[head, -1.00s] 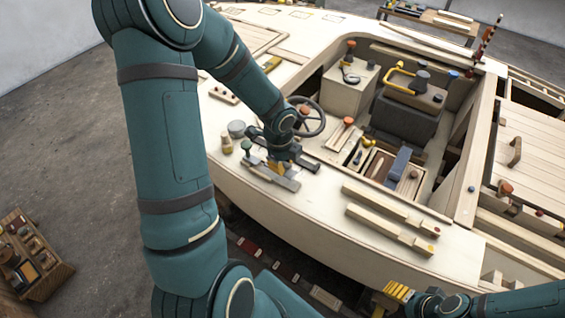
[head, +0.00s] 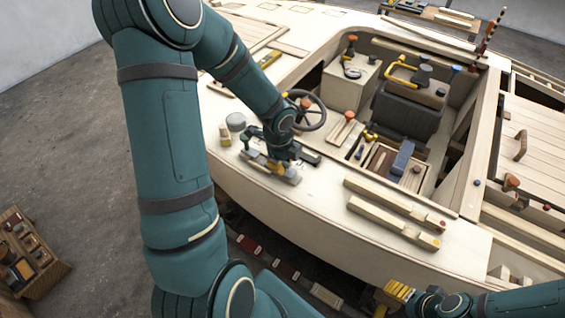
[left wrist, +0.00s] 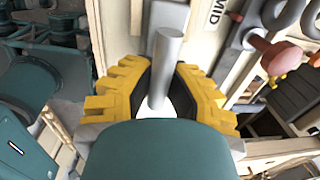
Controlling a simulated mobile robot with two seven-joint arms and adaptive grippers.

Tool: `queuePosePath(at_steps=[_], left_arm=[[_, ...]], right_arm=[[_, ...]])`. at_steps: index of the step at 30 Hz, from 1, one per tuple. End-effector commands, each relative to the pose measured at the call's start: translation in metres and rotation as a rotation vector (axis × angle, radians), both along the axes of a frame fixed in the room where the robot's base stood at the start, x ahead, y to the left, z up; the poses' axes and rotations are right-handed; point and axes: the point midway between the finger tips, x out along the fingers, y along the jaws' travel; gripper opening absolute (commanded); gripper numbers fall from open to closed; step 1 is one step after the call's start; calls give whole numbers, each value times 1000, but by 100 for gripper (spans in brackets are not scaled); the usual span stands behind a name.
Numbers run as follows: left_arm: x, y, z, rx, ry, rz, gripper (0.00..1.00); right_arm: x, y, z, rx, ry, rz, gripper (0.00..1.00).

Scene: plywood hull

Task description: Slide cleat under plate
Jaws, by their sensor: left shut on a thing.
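My left gripper (head: 274,162) is over the pale plywood deck near its front edge. In the left wrist view its yellow fingers (left wrist: 160,90) are shut around a grey piece with a round upright post (left wrist: 166,62), which looks like the cleat. A flat grey plate (head: 288,177) lies at the fingers in the head view. The fingers and arm hide much of the contact, so I cannot tell whether any part is under the plate. My right gripper (head: 398,290) is low at the right, beside the hull; its jaw opening is unclear.
A steering wheel (head: 311,112) stands behind the left gripper. Two wooden battens (head: 395,215) lie on the deck to the right. The open cockpit with a tool tray lies behind.

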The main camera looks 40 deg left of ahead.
Motion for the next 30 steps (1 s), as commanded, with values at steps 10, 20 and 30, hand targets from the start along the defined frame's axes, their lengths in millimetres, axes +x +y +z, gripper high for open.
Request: queuePosePath(at_steps=[10,20,30], left_arm=[[-2,14,1,-1,3,4,0],[-4,26,1,0,5,5,0],[-6,41,1,4,4,7,0]], right_arm=[[-2,0,12,1,4,0,73],[-3,0,20,1,8,2,73],[-4,0,29,1,9,0,73]])
